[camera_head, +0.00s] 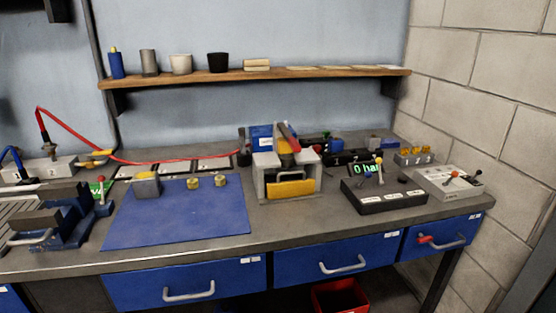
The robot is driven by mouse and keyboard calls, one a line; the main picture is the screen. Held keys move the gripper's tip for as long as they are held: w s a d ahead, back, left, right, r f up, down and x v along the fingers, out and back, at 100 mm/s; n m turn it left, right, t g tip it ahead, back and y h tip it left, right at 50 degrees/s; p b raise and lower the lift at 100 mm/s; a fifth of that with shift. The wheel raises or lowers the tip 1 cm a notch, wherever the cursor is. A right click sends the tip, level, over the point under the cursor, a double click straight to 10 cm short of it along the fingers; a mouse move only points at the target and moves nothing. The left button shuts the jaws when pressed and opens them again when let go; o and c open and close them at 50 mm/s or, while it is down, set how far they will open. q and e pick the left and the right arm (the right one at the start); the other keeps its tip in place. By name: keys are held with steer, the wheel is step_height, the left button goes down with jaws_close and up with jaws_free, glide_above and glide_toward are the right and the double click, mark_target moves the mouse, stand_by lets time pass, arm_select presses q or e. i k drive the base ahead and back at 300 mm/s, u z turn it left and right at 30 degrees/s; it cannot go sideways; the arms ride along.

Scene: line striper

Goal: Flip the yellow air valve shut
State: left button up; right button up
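Several yellow parts are in view, and I cannot tell for sure which is the air valve. A yellow handle-like piece (97,153) lies flat at the back left, beside the red hose (165,161). A small yellow-tipped lever (380,166) stands upright at the black box with a green "0 bar" display (366,169), on the right. Small yellow parts (414,152) sit on a grey block at the back right. Neither of my grippers is in view.
A grey machine with a yellow front (290,188) stands mid-bench. A blue mat (180,220) holds a small block and two brass pieces. A vise (55,222) is at left. A grey box with levers (448,182) is at right. A shelf (255,76) hangs above.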

mark_target(105, 152)
steer(key=u, duration=2)
steer(key=k, duration=1.05)
steer(key=z, duration=1.9)
steer(key=i, duration=0.5)
steer(key=z, duration=0.05)
steer(key=k, duration=0.6)
steer(key=u, duration=0.7)
steer(key=i, duration=1.25)
steer(key=u, duration=0.7)
steer(key=i, duration=0.65)
steer(key=u, duration=0.05)
